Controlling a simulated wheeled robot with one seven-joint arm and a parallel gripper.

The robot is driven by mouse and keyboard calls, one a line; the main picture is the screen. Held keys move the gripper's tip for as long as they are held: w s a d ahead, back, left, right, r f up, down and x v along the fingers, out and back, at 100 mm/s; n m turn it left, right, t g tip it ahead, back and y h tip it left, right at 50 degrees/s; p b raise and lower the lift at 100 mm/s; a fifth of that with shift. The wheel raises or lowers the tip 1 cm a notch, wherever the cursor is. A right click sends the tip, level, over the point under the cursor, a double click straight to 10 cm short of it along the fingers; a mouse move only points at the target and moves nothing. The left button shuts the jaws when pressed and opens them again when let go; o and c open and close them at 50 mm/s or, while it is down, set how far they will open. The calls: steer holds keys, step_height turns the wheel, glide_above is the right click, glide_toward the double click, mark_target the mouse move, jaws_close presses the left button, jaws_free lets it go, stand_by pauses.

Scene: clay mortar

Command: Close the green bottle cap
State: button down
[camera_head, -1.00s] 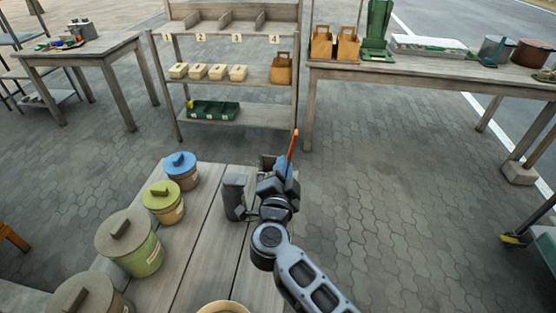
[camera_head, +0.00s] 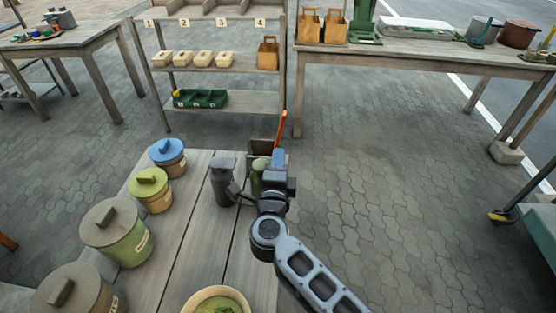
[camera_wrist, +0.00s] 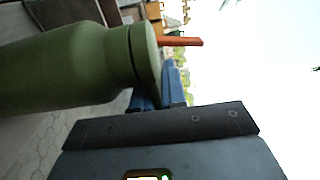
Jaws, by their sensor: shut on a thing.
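The green bottle (camera_head: 257,182) stands at the table's far right, partly hidden by my gripper (camera_head: 276,161). In the wrist view the bottle (camera_wrist: 70,68) lies across the left side, with its green cap (camera_wrist: 150,62) at the neck end. The cap appears seated against the bottle; a thin dark seam shows between them. My gripper's blue fingers (camera_wrist: 160,92) reach the cap's side and are shut on it. The far side of the cap is hidden, so I cannot tell how tightly it sits.
A box (camera_head: 262,148) with an orange stick (camera_head: 281,128) is behind. Several lidded jars (camera_head: 116,232) line the table's left, and a bowl (camera_head: 215,300) is in front.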

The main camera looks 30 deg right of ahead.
steer(key=shift+f, duration=0.1)
stand_by(0.3)
steer(key=c, duration=1.3)
jaws_free()
steer(key=shift+o, duration=0.2)
